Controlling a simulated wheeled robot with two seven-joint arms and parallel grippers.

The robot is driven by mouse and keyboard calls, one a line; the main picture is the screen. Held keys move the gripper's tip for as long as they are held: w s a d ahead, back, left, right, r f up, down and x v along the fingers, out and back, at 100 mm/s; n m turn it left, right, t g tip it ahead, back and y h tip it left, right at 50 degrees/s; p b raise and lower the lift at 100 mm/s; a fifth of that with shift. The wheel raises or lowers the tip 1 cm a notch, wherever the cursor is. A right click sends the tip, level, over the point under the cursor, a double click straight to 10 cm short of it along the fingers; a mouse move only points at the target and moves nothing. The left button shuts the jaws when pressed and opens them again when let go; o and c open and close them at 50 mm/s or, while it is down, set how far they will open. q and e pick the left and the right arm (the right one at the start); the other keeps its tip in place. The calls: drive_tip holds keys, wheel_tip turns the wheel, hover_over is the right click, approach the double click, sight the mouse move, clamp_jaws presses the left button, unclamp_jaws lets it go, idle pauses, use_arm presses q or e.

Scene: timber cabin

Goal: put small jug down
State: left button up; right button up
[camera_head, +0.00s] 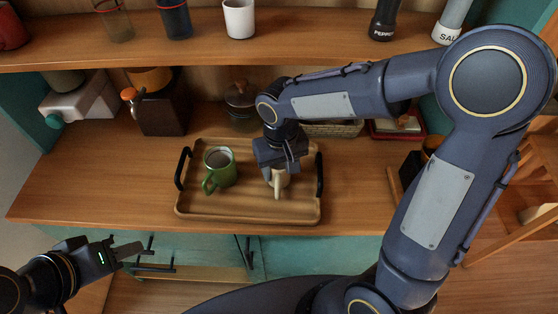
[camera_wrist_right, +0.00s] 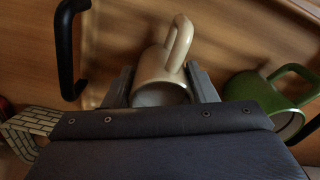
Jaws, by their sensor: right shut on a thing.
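The small cream jug (camera_head: 279,184) is upright or nearly so over the right half of the wooden tray (camera_head: 245,210). My right gripper (camera_head: 279,168) comes down from above and is shut on it. In the right wrist view the jug (camera_wrist_right: 160,75) sits between the two fingers (camera_wrist_right: 162,88), its handle pointing away. I cannot tell whether its base touches the tray. My left gripper (camera_head: 128,252) is low at the left, in front of the counter and away from the tray; its finger gap is unclear.
A green mug (camera_head: 219,170) stands on the tray's left half, close to the jug. The tray has dark handles (camera_head: 183,168) at its ends. A lidded pot (camera_head: 240,104) and a basket (camera_head: 333,129) stand behind. A shelf (camera_head: 200,50) runs above. Counter left of the tray is clear.

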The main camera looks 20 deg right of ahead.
drive_tip(key=shift+f, duration=0.15)
drive_tip(key=o, duration=1.1)
drive_tip(key=shift+o, duration=0.2)
wheel_tip(320, 180, up, 12)
drive_tip(key=s+d+f+m+t+y, duration=0.1)
drive_tip(key=s+d, duration=0.3)
drive_tip(key=s, duration=0.4)
drive_tip(key=s+d+f+m+t+y, duration=0.1)
drive_tip(key=s+d+t+y, duration=0.1)
drive_tip(key=s+d+t, duration=0.2)
drive_tip(key=s+d, duration=0.1)
drive_tip(key=s, duration=0.2)
drive_tip(key=shift+s+f+m+t+y, duration=0.3)
drive_tip(key=shift+s+f+y, duration=0.05)
drive_tip(key=shift+f+y, duration=0.05)
